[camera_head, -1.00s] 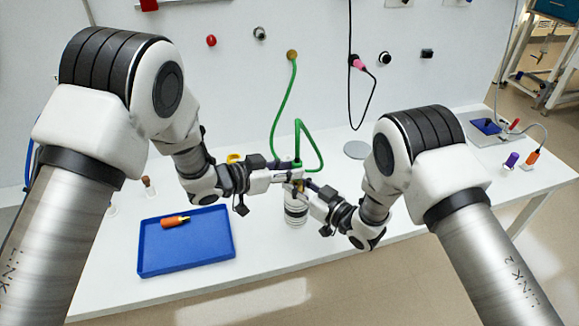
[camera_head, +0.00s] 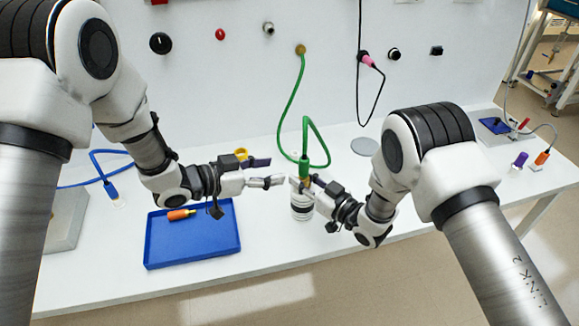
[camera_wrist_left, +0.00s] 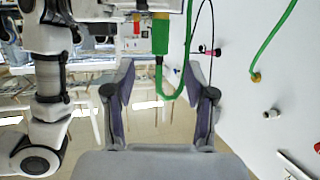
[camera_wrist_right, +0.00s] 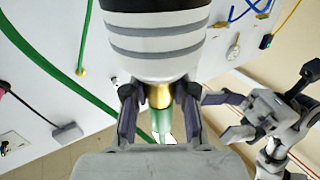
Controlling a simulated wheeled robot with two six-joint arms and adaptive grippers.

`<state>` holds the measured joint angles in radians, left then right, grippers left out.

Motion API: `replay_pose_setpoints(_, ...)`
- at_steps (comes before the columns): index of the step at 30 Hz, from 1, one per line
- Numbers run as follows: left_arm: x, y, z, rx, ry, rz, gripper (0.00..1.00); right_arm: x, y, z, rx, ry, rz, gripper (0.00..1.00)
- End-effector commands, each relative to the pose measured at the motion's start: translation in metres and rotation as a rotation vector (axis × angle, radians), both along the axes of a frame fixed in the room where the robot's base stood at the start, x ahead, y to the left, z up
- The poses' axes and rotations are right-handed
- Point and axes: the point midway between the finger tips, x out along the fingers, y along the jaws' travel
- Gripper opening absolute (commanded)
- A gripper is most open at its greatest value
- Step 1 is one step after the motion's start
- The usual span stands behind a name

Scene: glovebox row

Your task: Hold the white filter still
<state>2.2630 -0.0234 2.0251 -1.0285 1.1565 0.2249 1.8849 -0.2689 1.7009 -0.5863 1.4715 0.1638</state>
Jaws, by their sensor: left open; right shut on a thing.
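The white filter (camera_head: 302,208), a white cylinder with grey bands, stands upright on the bench. It shows large in the right wrist view (camera_wrist_right: 155,40). My right gripper (camera_head: 309,182) is shut on the brass neck (camera_wrist_right: 158,95) at its top. The green hose connector (camera_wrist_right: 162,122) sits in line with this neck; the hose (camera_head: 316,137) loops up from it to the wall. My left gripper (camera_head: 276,171) is open and empty, left of the connector and apart from it. In the left wrist view the green connector (camera_wrist_left: 160,38) is beyond the open fingers.
A blue tray (camera_head: 190,255) with an orange item (camera_head: 180,214) lies left of the filter. A yellow ring-like item (camera_head: 240,153) is behind my left gripper. A grey disc (camera_head: 365,146) lies behind my right arm. The bench front between tray and filter is clear.

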Motion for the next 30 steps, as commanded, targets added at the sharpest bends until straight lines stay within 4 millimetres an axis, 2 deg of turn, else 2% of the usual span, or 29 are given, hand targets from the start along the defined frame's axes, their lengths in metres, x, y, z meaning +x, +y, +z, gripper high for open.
replay_pose_setpoints(3,-0.013,0.021,0.008,-0.004,-0.001,0.004,0.55,-0.001,0.0,-0.002,-0.002,0.003,0.0,0.0)
replay_pose_setpoints(7,-0.022,0.033,0.012,-0.002,-0.001,0.001,0.55,-0.001,0.0,-0.002,-0.002,0.003,0.001,0.0)
replay_pose_setpoints(30,-0.023,0.034,0.012,0.001,-0.002,-0.001,0.55,-0.001,0.0,-0.002,-0.001,0.003,0.001,0.0)
